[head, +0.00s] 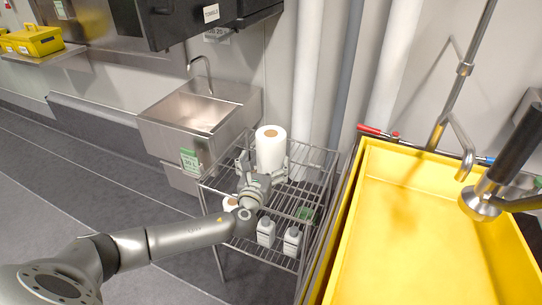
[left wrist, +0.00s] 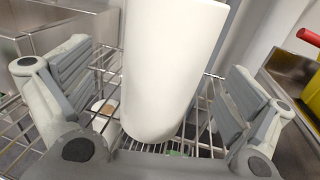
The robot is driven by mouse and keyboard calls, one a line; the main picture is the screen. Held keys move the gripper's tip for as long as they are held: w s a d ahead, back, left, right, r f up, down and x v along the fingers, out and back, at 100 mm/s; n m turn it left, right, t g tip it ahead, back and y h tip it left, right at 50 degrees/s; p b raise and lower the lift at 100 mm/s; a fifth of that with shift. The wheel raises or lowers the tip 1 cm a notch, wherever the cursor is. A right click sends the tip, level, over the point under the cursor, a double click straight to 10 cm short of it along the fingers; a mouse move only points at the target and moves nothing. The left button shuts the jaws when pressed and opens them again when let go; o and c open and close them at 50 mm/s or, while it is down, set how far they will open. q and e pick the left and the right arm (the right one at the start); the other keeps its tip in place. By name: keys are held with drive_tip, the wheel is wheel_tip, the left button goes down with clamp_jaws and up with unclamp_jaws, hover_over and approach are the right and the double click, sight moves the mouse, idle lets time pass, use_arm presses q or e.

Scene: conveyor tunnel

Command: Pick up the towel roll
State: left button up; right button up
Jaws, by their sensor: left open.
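The white towel roll (head: 271,151) stands upright on the top shelf of the wire rack (head: 321,160), with a brown core showing at its top. My left gripper (head: 264,170) is at the roll, with one finger on either side of its lower part. In the left wrist view the roll (left wrist: 171,70) stands between the two open fingers of the gripper (left wrist: 160,95), with gaps visible on both sides. A second roll (head: 230,203) is partly hidden behind my left arm on a lower shelf. My right gripper is not in view.
White bottles (head: 291,241) and a green item (head: 305,214) are on the lower shelves. A steel sink (head: 200,115) is behind left of the rack. A yellow basin (head: 430,230) with red and blue taps is close on the right. Pipes (head: 306,70) run behind the rack.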

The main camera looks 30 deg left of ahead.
use_arm(q)
drive_tip(key=shift+w+r, duration=0.2)
drive_tip(key=shift+w, duration=0.25)
drive_tip(key=shift+r+x, duration=0.2)
drive_tip(key=shift+x, duration=0.95)
drive_tip(key=shift+r+x, duration=0.15)
drive_tip(key=shift+x, duration=1.05)
drive_tip(key=shift+d, duration=0.15)
drive_tip(key=c, duration=1.1)
